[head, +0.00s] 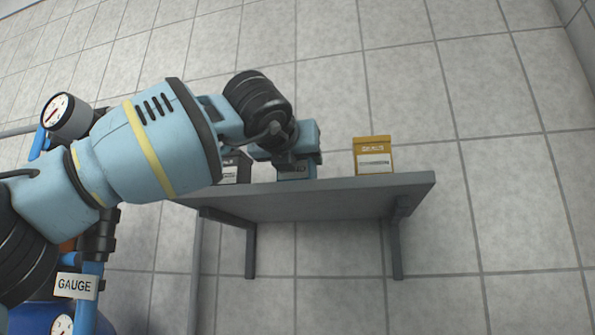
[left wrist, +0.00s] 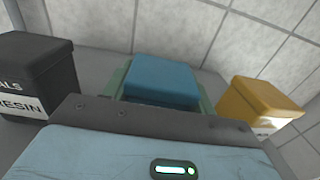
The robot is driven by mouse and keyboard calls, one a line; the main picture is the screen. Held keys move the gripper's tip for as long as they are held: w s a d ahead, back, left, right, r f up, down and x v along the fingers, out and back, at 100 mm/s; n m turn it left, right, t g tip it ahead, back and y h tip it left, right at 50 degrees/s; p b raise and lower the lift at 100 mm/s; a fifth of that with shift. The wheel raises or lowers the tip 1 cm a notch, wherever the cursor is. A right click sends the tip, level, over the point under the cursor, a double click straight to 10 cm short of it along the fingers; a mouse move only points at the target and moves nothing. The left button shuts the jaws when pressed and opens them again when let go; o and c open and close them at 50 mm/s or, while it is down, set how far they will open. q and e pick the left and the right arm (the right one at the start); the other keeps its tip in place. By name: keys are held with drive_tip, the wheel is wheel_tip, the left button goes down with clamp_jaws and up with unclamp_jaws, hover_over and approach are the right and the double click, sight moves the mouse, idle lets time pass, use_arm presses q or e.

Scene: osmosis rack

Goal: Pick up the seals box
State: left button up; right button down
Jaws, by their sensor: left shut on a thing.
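Three boxes stand on a grey wall shelf (head: 330,195). A blue box (left wrist: 163,80) is in the middle; in the head view its labelled lower front (head: 297,173) shows below my gripper. My left gripper (head: 296,163) is shut on this blue box, with a greenish finger on each side of it in the left wrist view. The box appears to be at shelf level. My right gripper is not in view.
A black box (left wrist: 38,75) with RESIN on its label stands left of the blue one. A yellow box (head: 373,156) stands to the right, apart from my gripper; its label is unreadable. A gauge (head: 57,111) and blue pipes are at the far left. A tiled wall is behind.

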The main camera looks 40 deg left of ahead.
use_arm(q)
drive_tip(key=shift+r, duration=0.15)
drive_tip(key=shift+c, duration=0.3)
